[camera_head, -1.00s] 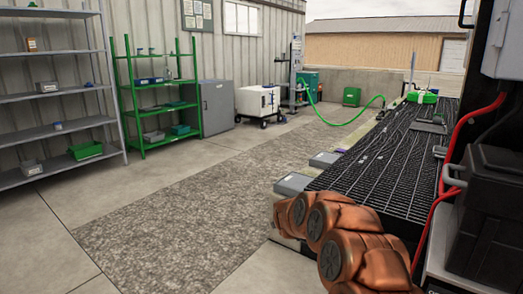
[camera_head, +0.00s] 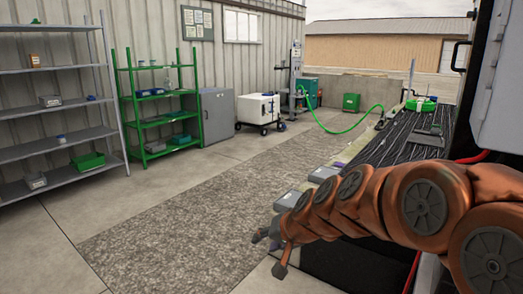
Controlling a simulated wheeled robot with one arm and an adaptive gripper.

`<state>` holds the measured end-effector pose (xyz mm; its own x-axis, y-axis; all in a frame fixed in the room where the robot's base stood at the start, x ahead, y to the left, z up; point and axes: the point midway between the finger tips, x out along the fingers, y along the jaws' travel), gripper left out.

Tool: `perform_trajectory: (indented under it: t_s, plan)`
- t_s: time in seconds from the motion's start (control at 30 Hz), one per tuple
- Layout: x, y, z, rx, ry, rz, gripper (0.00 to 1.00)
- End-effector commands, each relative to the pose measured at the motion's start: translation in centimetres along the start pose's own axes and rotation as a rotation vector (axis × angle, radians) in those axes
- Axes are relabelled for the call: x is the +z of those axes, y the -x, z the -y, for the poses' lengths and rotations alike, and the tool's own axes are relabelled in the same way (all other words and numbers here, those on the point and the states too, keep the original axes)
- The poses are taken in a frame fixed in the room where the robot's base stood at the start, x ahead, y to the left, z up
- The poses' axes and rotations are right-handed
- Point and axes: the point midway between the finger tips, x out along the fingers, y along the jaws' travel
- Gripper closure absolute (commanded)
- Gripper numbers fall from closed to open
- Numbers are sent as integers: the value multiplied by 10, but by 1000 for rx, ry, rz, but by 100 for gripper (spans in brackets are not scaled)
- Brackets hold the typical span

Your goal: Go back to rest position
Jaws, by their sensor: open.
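My copper-coloured arm enters from the right edge and reaches left across the lower right of the head view. My gripper (camera_head: 268,243) is at its far end, over the edge of the gravel strip and pointing left. It is small and dark in the picture. Its fingers are open and I see nothing held between them. The gripper is in the air in front of the dark grated bench.
The dark grated bench (camera_head: 385,150) with a green item (camera_head: 421,104) is at right. A grey shelf (camera_head: 60,127), a green shelf (camera_head: 127,100), a grey cabinet (camera_head: 217,116) and a white cart (camera_head: 257,109) line the wall. The gravel strip (camera_head: 190,215) is clear.

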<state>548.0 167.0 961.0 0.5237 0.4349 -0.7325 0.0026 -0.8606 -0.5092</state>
Motion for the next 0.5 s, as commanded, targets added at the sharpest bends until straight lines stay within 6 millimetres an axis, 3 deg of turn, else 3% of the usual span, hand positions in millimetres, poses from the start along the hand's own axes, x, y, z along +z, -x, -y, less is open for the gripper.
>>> perform_trajectory:
  t_s: [0.03,0.17,0.5]
  plan:
    - [14,24,1,20,24,47,60]
    - [59,66,-13,85,80,171,60]
    - [176,196,-78,337,138,495,60]
